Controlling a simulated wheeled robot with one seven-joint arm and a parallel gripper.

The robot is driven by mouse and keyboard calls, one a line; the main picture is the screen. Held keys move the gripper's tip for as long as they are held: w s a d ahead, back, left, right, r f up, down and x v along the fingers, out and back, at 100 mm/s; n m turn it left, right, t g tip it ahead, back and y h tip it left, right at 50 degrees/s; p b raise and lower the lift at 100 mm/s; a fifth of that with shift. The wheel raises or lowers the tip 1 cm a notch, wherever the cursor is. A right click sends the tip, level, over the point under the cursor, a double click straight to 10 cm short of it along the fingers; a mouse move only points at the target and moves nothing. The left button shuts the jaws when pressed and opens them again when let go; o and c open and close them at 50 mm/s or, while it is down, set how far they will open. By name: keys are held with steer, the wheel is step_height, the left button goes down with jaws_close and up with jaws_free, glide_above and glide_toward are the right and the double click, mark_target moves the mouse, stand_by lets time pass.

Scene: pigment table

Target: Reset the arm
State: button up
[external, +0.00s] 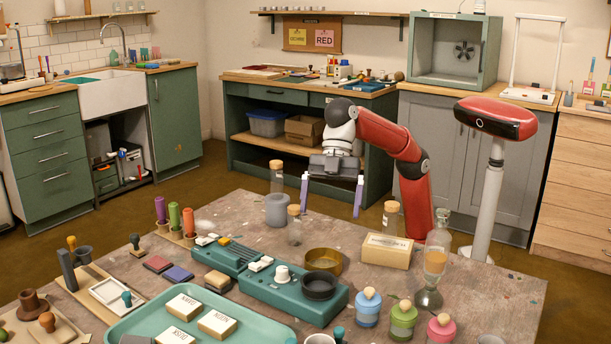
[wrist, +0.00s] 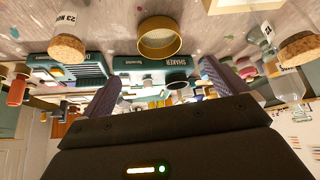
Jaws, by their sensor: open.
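My red arm reaches over the far side of the table (external: 480,290) in the external view. My gripper (external: 331,207) hangs above the table's back edge with its two pale fingers spread wide apart. Nothing is between the fingers. In the wrist view my gripper (wrist: 175,88) also shows two separate purple-grey fingers with a gap between them.
Below and around stand corked bottles (external: 294,225), a grey mortar-like cup (external: 278,209), a brass ring (external: 323,262), a teal shaker (external: 290,295), a labelled box (external: 387,250) and a glass vessel (external: 435,262). A teal tray (external: 255,330) lies nearer. Green cabinets (external: 260,150) stand behind.

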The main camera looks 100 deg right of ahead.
steer(key=s+d+f+m+t+h+p, duration=0.1)
steer(key=s+d+f+m+t+p, duration=0.1)
steer(key=s+d+m, duration=0.3)
steer(key=s+d+f+m+t+p, duration=0.1)
steer(key=d+m+p, duration=0.2)
steer(key=d, duration=0.4)
steer(key=s+d+f+m+t+h+p, duration=0.1)
steer(key=s+d+f+m+t+p, duration=0.1)
steer(key=s+d+m, duration=0.3)
steer(key=s+d+f+g+h, duration=0.1)
steer(key=s+d+f+h, duration=0.1)
steer(key=d+f, duration=0.3)
steer(key=s+d+f+g+h, duration=0.1)
steer(key=s+d+f, duration=0.3)
steer(key=f, duration=0.8)
steer(key=shift+d+h+b, duration=0.4)
steer(key=shift+d+h, duration=0.1)
steer(key=shift+d, duration=0.2)
steer(key=shift+f, duration=0.1)
